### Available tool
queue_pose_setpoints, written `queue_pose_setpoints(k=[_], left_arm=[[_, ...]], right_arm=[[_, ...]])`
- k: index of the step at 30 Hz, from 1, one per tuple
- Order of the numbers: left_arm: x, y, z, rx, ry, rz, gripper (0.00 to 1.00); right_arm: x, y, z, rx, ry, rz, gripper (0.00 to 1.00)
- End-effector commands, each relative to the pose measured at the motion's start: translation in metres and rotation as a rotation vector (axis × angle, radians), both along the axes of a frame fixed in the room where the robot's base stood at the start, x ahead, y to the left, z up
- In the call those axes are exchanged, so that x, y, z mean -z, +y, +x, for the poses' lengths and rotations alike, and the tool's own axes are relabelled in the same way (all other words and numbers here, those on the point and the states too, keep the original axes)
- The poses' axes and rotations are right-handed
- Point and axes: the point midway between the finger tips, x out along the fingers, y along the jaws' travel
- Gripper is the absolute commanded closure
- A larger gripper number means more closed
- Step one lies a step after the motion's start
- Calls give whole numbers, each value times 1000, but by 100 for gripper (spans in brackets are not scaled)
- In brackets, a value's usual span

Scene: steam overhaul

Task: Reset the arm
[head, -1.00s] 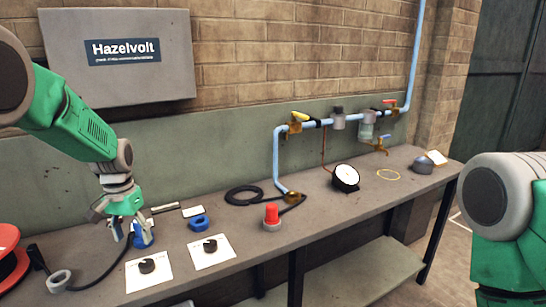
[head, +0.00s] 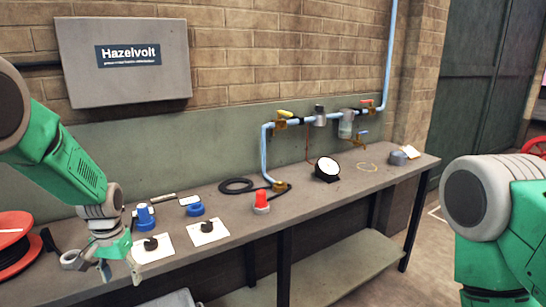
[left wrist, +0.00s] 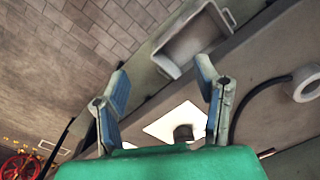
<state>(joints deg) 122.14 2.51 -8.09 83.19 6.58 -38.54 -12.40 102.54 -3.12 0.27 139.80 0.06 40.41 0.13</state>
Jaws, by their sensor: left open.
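My left arm comes in from the left in the head view. Its gripper (head: 119,268) hangs at the front edge of the bench, left of a white card with a black knob (head: 151,245). In the left wrist view the two blue-padded fingers (left wrist: 163,85) stand wide apart with nothing between them. A card and dark knob (left wrist: 183,132) show beyond them. A blue upright piece (head: 145,217) stands on the bench behind the gripper, apart from it. My right arm (head: 500,220) shows at the right, but its gripper is out of view.
The bench (head: 330,205) carries a second card with a knob (head: 207,228), a blue ring (head: 195,209), a red-topped piece (head: 261,202), a black coil (head: 236,186) and a dial (head: 327,168). A red reel (head: 14,245) is at the left. A grey bin (left wrist: 192,40) stands on the floor.

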Motion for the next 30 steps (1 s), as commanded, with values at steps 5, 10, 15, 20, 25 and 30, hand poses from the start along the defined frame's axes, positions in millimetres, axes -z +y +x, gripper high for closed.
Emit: queue_pose_setpoints(k=[5, 10, 15, 20, 25, 30], left_arm=[[56, -9, -36, 0, 3, 15, 44], [126, -21, -91, 4, 5, 32, 44], [204, -43, -193, 19, -1, 38, 44], [239, -64, -292, 32, -16, 18, 44], [241, -79, -353, 38, -33, -11, 44], [237, -83, -370, 37, -44, -21, 44]], right_arm=[[11, 0, -1, 0, 1, 0, 60], [25, 0, -1, 0, 2, 0, 60], [46, 0, -1, 0, 2, 0, 60], [65, 0, -1, 0, 2, 0, 60], [75, 0, -1, 0, 2, 0, 60], [76, 0, -1, 0, 1, 0, 60]])
